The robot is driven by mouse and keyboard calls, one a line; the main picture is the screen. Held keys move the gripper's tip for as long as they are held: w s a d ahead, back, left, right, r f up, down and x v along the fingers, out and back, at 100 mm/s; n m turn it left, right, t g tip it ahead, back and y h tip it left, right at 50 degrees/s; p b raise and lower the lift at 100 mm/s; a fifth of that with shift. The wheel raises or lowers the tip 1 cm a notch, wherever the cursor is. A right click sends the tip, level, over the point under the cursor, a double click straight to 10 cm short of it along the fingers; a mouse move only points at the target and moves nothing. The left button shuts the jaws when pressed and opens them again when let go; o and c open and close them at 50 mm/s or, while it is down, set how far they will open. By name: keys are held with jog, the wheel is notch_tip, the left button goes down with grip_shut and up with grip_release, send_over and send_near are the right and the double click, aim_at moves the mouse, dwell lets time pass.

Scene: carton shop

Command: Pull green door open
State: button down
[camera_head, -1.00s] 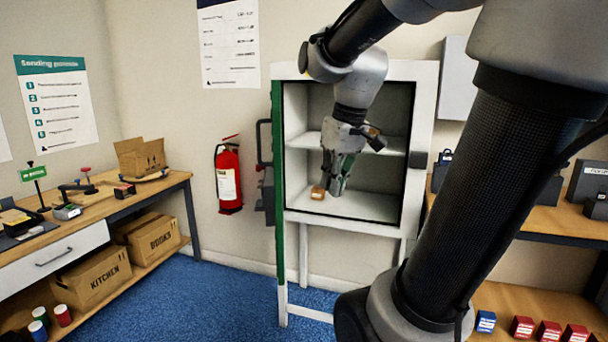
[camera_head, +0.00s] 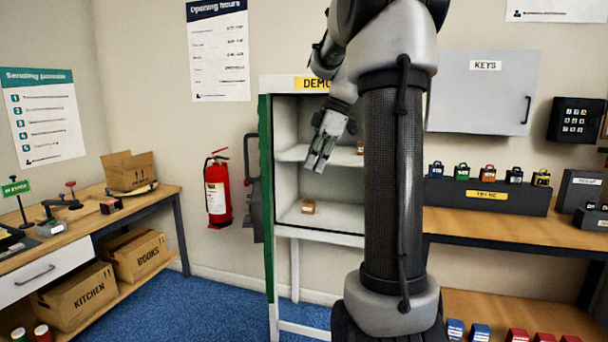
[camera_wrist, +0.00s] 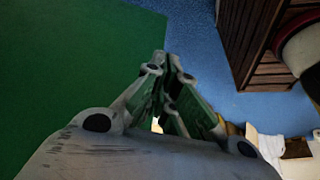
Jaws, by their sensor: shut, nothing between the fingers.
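The green door (camera_head: 266,190) stands open at the left side of the white cabinet (camera_head: 345,238), seen nearly edge-on in the head view. In the wrist view its green face (camera_wrist: 70,60) fills the left side. My gripper (camera_head: 318,166) is shut and empty in front of the cabinet opening, to the right of the door edge. Its fingertips (camera_wrist: 168,62) overlap the door's edge in the wrist view; I cannot tell whether they touch it. My arm hides the cabinet's right part.
A small orange-brown box (camera_head: 308,207) sits on the lower shelf. A red fire extinguisher (camera_head: 217,190) hangs left of the door. A bench with cartons (camera_head: 140,255) stands at left, another bench (camera_head: 500,222) at right. Blue floor (camera_head: 210,305) is free between.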

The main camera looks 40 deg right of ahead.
jog(key=w+a+f, duration=0.3)
jog(key=a+f, duration=0.3)
jog(key=f, duration=0.2)
jog(key=shift+w+a, duration=0.15)
jog(key=shift+a, duration=0.05)
jog(key=w+a+m+t, duration=0.1)
jog(key=w+a+m, duration=0.2)
jog(key=w+a, duration=1.4)
jog(key=a, duration=0.4)
jog(key=shift+w+a+h, duration=0.4)
